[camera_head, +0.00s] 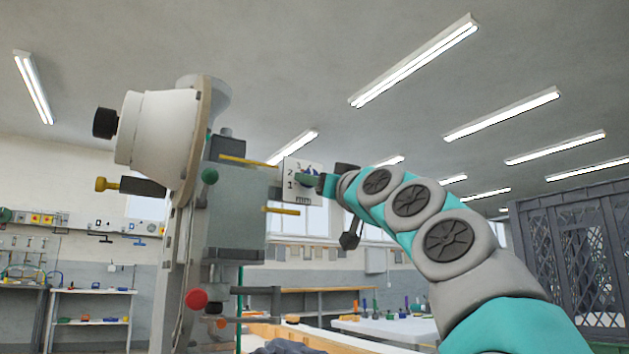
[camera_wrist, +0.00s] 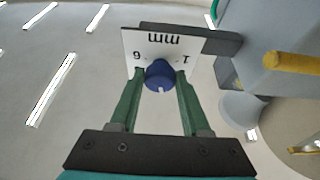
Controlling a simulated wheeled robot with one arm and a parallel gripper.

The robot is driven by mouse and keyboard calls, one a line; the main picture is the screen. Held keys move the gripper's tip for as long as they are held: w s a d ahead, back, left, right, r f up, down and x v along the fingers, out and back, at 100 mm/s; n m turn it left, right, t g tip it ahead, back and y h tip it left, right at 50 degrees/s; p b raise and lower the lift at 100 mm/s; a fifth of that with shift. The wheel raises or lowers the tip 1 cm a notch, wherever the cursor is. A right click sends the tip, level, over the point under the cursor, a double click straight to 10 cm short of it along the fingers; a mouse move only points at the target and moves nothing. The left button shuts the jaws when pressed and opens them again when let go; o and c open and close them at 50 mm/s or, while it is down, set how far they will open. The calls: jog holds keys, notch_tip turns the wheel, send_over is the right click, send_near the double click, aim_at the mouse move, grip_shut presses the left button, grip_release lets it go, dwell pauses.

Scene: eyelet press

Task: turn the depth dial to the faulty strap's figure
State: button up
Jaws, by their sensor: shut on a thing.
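The depth dial is a blue knob (camera_wrist: 159,73) on a white figure plate (camera_wrist: 134,42), which hangs from a dark bracket on the press (camera_head: 238,210). My gripper (camera_wrist: 158,80) has its green fingers closed on either side of the knob. In the wrist view the plate reads mm, 6 and 1 upside down; in the head view the plate (camera_head: 291,171) shows 1, 2, 3 and mm. The knob's white mark lies on the side away from mm. The figure it points at is hidden. No strap can be made out.
Yellow rods (camera_head: 284,211) jut from the press close to the plate. A red knob (camera_head: 196,299) sits lower on the press. A dark lattice crate (camera_head: 575,255) stands at the right, and a white table (camera_head: 390,328) with small parts lies behind my arm.

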grip_shut()
jog(key=shift+r+n+g+y+b, duration=0.1)
jog(key=shift+n+g+y+b, duration=0.25)
jog(key=shift+n, duration=0.15)
jog(key=shift+f+n, duration=0.2)
jog(key=shift+n, duration=0.4)
jog(key=o, duration=0.9)
grip_release()
jog(key=b+v, duration=0.5)
jog(key=v, duration=0.2)
jog(key=shift+s+d+f, duration=0.1)
jog(key=shift+s+d, duration=0.15)
jog(key=shift+d, duration=0.05)
